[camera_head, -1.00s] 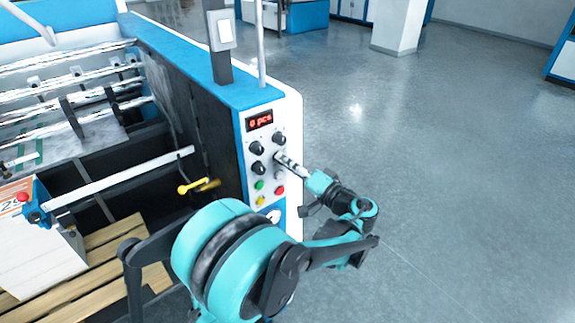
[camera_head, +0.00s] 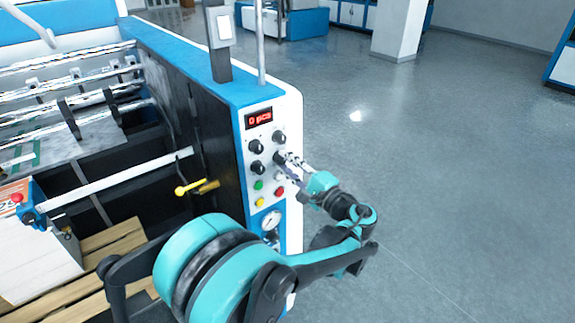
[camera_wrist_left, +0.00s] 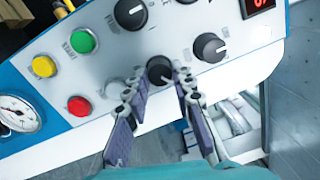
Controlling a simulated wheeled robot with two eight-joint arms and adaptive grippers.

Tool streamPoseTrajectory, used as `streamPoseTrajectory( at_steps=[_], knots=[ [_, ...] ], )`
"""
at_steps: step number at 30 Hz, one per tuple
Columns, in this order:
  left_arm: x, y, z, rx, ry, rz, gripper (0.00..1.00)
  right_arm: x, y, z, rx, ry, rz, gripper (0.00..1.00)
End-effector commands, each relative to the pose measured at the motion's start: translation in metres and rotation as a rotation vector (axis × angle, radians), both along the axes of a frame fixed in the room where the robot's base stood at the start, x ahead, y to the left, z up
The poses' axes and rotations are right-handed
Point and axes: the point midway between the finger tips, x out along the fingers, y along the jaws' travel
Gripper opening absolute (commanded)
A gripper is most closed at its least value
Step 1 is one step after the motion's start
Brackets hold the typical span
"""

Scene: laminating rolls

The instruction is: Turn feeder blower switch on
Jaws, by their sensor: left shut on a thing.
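The control panel of the blue and white machine carries several black rotary knobs. One black knob (camera_wrist_left: 160,70) sits between my left fingertips in the left wrist view. My left gripper (camera_wrist_left: 158,82) is shut on this knob, with one finger on each side. In the head view my left gripper (camera_head: 284,161) reaches the panel from the right and covers most of that knob. Other black knobs (camera_head: 256,146) (camera_wrist_left: 209,47) are beside it. I cannot read which label belongs to the feeder blower switch. My right gripper is not in view.
Green (camera_wrist_left: 83,41), red (camera_wrist_left: 79,106) and yellow (camera_wrist_left: 44,66) buttons and a pressure gauge (camera_wrist_left: 18,114) lie near the held knob. A red display (camera_head: 259,118) reads 0 pcs. The floor right of the machine is clear.

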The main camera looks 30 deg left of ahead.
Motion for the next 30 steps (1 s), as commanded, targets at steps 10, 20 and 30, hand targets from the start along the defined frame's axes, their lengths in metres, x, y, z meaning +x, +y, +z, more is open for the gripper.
streamPoseTrajectory(
  at_steps=[10,20,30],
  knots=[
    [-0.0008,0.0003,-0.0018,0.018,0.054,0.001,0.0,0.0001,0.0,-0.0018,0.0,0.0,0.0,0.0],
    [-0.0009,0.0002,-0.0018,0.018,0.054,0.001,0.0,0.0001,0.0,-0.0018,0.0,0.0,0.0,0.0],
    [-0.0005,0.0,-0.0008,0.021,0.053,0.001,0.46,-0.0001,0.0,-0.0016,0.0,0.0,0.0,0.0]
  ],
)
